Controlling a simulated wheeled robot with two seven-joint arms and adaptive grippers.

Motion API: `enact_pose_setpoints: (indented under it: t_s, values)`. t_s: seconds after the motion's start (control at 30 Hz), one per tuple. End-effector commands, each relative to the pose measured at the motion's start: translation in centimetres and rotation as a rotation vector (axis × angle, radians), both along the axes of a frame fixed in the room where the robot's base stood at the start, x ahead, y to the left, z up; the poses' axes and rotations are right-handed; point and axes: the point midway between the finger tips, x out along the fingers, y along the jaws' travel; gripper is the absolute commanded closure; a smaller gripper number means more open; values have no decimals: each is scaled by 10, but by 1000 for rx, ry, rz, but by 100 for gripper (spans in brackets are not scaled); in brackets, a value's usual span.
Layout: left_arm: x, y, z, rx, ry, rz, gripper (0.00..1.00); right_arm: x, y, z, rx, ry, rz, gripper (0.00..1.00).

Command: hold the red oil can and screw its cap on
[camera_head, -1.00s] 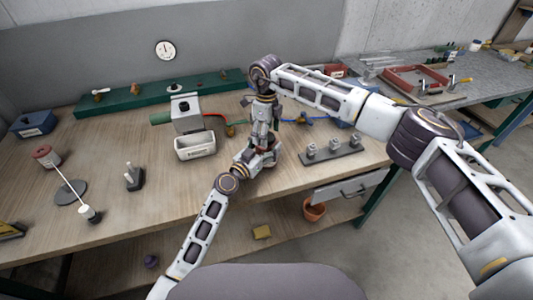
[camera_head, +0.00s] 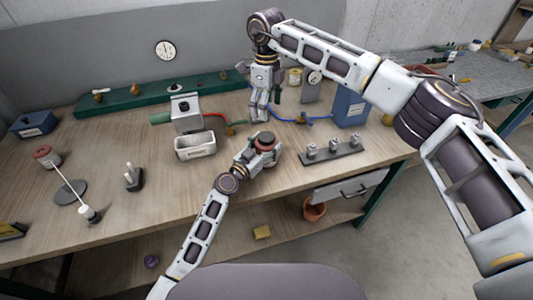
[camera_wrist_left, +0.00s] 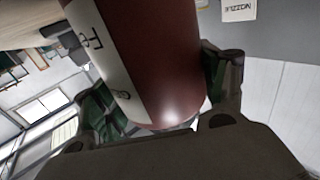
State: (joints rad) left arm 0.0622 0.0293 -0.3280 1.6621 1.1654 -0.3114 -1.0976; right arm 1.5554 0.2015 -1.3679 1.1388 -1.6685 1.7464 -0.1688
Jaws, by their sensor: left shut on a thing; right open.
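The red oil can (camera_head: 266,149) stands upright just above or on the wooden bench, with a dark round top that looks like a cap (camera_head: 265,138). My left gripper (camera_head: 262,157) is shut around its side. In the left wrist view the can's red body (camera_wrist_left: 165,60) with a white lettered label sits between the green-padded fingers. My right gripper (camera_head: 259,113) hangs fingers-down a little above and behind the can, open and apart from it. Whether the cap is fully seated cannot be told. The can's lower part is partly hidden by my left gripper.
A grey rack with several small metal parts (camera_head: 333,153) stands to the right. A white tray (camera_head: 195,147) and grey box (camera_head: 186,114) stand to the left. A blue box (camera_head: 350,108) stands behind right.

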Motion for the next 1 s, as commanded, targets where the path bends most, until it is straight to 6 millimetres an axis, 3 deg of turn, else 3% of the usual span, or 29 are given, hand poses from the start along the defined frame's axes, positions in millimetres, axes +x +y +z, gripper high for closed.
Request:
enact_pose_setpoints:
  t_s: [0.3, 0.33, 0.5, 1.0]
  values:
    - [0, 0, 0, 0, 0, 0, 94, 0, 0, 2, 0, 0, 0, 24]
    - [0, 0, 0, 0, 0, 0, 24, 0, 0, 2, 0, 0, 0, 24]
    - [0, 0, 0, 0, 0, 0, 3, 0, 0, 2, 0, 0, 0, 24]
    - [-2, 2, -1, 1, 1, 0, 3, 0, 0, 1, 0, 0, 0, 24]
